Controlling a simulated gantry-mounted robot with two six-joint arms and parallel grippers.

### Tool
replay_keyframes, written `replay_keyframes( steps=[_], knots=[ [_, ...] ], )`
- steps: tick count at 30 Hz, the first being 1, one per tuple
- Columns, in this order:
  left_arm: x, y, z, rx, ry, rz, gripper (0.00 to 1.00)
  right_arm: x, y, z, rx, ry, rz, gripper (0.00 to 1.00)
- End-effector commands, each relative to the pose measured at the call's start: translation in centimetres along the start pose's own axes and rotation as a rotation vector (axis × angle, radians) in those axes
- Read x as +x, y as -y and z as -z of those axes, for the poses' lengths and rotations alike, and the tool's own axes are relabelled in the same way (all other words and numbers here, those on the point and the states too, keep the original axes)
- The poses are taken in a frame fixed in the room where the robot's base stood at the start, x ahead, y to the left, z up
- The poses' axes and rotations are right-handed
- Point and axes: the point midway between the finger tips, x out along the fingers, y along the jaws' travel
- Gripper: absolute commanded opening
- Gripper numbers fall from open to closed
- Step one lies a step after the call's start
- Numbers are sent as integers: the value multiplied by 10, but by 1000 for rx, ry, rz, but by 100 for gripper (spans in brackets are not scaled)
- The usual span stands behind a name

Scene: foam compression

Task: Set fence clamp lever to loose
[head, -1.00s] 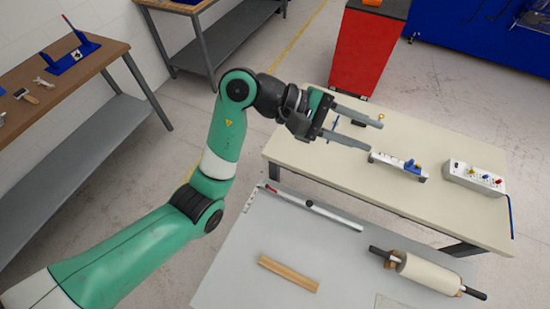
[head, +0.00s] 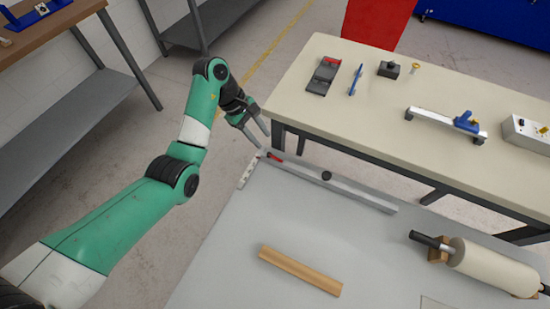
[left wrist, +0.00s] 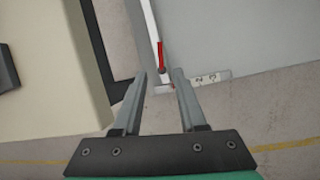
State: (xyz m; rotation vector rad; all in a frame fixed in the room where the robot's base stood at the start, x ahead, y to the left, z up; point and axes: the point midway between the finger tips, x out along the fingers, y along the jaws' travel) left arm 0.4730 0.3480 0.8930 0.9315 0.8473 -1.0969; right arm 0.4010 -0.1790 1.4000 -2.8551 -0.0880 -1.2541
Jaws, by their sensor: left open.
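The fence (head: 340,187) is a long grey bar along the far edge of the grey table, with a dark round knob partway along it. The small red clamp lever (head: 273,156) is at the fence's left end, beside a white scale strip (head: 248,172). My left gripper (head: 262,140) is open and empty, just beyond the fence's left end. In the left wrist view the red lever (left wrist: 161,56) shows ahead of my open fingers (left wrist: 158,75), roughly between their lines and apart from them. My right gripper is in no view.
A wooden strip (head: 300,271) and a cream roller (head: 492,266) lie on the grey table. Behind it a cream bench (head: 370,120) carries a blue-topped clamp device (head: 467,122), a white box (head: 530,132) and small tools. The grey table's middle is clear.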

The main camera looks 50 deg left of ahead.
Motion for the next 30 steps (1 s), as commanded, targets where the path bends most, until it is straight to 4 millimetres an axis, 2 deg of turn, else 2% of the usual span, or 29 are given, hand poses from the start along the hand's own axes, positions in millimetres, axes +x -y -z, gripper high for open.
replay_keyframes(
  steps=[1, 7, 15, 26, 30],
  knots=[
    [16, 2, 3, 1, 0, 1, 41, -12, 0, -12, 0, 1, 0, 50],
    [62, 3, 4, 2, 1, 2, 41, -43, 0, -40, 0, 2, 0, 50],
    [101, 1, 1, 1, 0, 2, 41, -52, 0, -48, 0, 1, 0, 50],
    [106, 0, 0, 1, 0, 0, 41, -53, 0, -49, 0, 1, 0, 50],
    [106, 0, 0, 1, 0, 0, 16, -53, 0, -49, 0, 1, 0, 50]
  ],
)
